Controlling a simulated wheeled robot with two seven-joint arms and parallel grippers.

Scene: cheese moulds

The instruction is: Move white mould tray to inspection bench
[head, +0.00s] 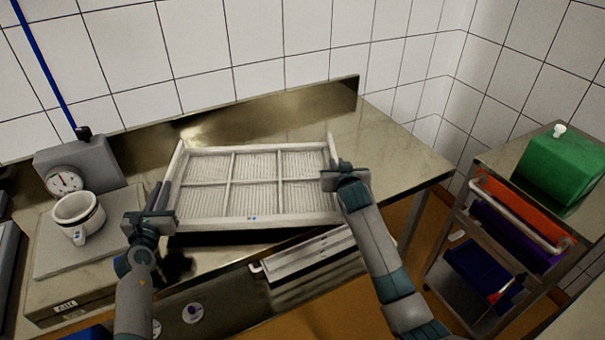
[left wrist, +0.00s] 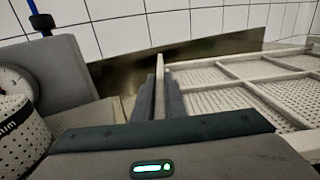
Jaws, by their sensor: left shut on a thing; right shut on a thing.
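The white mould tray (head: 252,222) is a shallow rectangle split into several compartments with a ribbed floor. It is over the steel bench (head: 395,150), tilted slightly in the head view; I cannot tell whether it touches the bench. My left gripper (head: 160,197) is shut on its left wall. In the left wrist view the two fingers (left wrist: 160,98) stand on either side of that wall (left wrist: 159,85). My right gripper (head: 334,172) is shut on the tray's right wall; its fingertips are largely hidden by its own body.
A steel trolley (head: 480,166) on the right bears a green container (head: 565,168). The bench is clear right of the tray. A tiled wall is behind.

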